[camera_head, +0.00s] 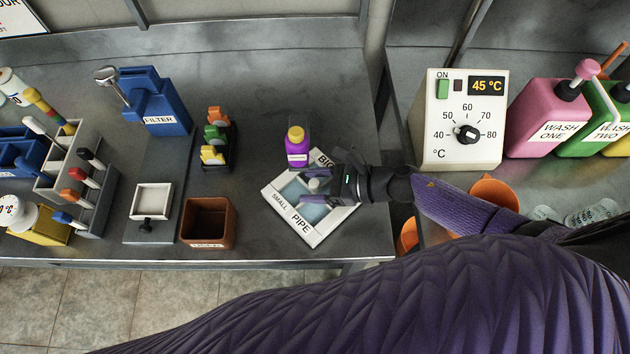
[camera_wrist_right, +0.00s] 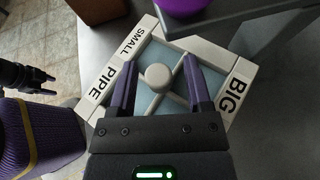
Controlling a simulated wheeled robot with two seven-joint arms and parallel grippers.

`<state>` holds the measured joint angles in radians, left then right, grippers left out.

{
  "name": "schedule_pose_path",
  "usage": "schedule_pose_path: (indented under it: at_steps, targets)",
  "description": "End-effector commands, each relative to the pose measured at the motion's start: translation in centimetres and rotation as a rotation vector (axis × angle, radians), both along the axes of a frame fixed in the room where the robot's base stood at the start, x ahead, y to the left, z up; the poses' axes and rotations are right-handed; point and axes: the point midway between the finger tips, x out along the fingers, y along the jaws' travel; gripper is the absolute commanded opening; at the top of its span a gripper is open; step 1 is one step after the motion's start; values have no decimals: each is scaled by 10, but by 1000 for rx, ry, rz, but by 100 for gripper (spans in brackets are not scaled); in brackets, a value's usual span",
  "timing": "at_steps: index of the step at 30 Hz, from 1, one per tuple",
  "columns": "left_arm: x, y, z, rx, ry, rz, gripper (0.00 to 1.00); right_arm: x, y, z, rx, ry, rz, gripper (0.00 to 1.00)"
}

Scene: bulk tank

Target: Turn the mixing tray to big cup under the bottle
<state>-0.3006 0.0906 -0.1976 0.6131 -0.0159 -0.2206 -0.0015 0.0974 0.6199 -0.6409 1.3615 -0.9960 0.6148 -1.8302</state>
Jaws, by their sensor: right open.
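The mixing tray (camera_head: 277,210) is a square light frame with bluish compartments and a round centre knob (camera_wrist_right: 158,75). It lies turned like a diamond. Its BIG label is at the far right edge, SMALL at the left and PIPE at the near edge. The purple bottle (camera_head: 297,157) with a yellow cap is at the tray's far corner, between SMALL and BIG. My right gripper (camera_head: 312,190) is open over the tray. In the right wrist view its fingers (camera_wrist_right: 158,78) straddle the knob with gaps on both sides. The gripper hides the tray's right side.
A brown box (camera_head: 208,221) and a small white tray on a stand (camera_head: 152,200) are left of the mixing tray. Coloured clips (camera_head: 215,140) stand behind. The temperature box (camera_head: 462,120) is at right. Bare bench lies between the clips and the bottle.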

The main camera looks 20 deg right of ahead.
Motion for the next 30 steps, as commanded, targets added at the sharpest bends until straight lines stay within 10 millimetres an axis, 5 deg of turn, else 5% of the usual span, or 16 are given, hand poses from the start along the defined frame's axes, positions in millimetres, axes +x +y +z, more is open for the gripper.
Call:
schedule_pose_path:
  at_steps: [2,10,30]
  targets:
    - [0,3,0,4,-1,-2,59,0,0,0,0,0,0,59]
    - [1,5,0,8,-3,-4,59,0,0,0,0,0,0,2]
    - [2,-4,0,-6,-5,4,59,0,-1,0,0,0,-1,0]
